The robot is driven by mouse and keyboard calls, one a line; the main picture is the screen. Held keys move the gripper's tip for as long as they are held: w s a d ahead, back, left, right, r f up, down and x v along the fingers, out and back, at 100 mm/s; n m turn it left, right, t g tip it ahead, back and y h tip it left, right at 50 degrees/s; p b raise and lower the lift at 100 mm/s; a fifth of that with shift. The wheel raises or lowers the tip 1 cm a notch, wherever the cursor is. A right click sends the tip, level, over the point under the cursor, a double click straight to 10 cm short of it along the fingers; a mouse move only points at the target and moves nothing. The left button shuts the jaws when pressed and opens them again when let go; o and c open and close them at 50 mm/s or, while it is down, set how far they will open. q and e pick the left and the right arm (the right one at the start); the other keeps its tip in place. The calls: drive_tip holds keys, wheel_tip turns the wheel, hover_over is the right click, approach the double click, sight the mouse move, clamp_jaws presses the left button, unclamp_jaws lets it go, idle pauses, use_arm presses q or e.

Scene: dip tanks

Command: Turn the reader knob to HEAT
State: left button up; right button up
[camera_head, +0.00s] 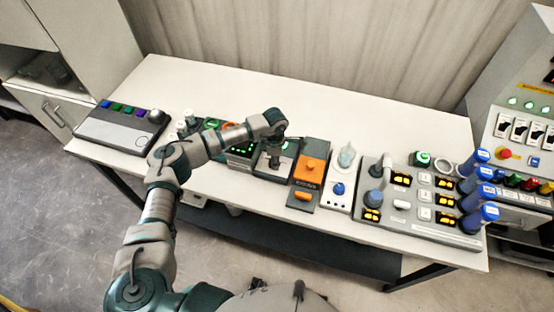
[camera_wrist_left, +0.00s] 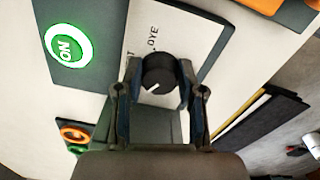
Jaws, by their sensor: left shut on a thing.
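The reader knob (camera_wrist_left: 158,74) is a round black knob with a white pointer line, on a pale panel (camera_wrist_left: 187,25) in the left wrist view. Its pointer aims to the lower left there. The panel lettering reads "DYE", with a partly hidden word ending in "T" beside it. My left gripper (camera_wrist_left: 159,84) is shut on the knob, one finger on each side. In the head view my left gripper (camera_head: 276,153) reaches down onto the dark unit in the middle of the table, and the knob is hidden. My right gripper is not in view.
A green lit ON button (camera_wrist_left: 68,46) is near the knob. An orange unit (camera_head: 310,170) stands close to the right of my gripper. Further right is a console (camera_head: 402,218) with blue-capped bottles. A grey control box (camera_head: 120,128) is at the left. The table's back is clear.

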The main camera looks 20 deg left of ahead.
use_arm(q)
drive_tip(key=shift+a, duration=0.4)
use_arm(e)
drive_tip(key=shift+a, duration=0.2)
use_arm(q)
drive_tip(key=o, duration=1.1)
drive_tip(key=shift+o, duration=0.2)
drive_tip(key=shift+a, duration=0.2)
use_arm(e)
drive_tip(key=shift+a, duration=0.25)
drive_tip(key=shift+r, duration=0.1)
use_arm(q)
drive_tip(key=shift+r, duration=0.4)
wheel_tip(320, 180, up, 11)
drive_tip(key=shift+a, duration=0.25)
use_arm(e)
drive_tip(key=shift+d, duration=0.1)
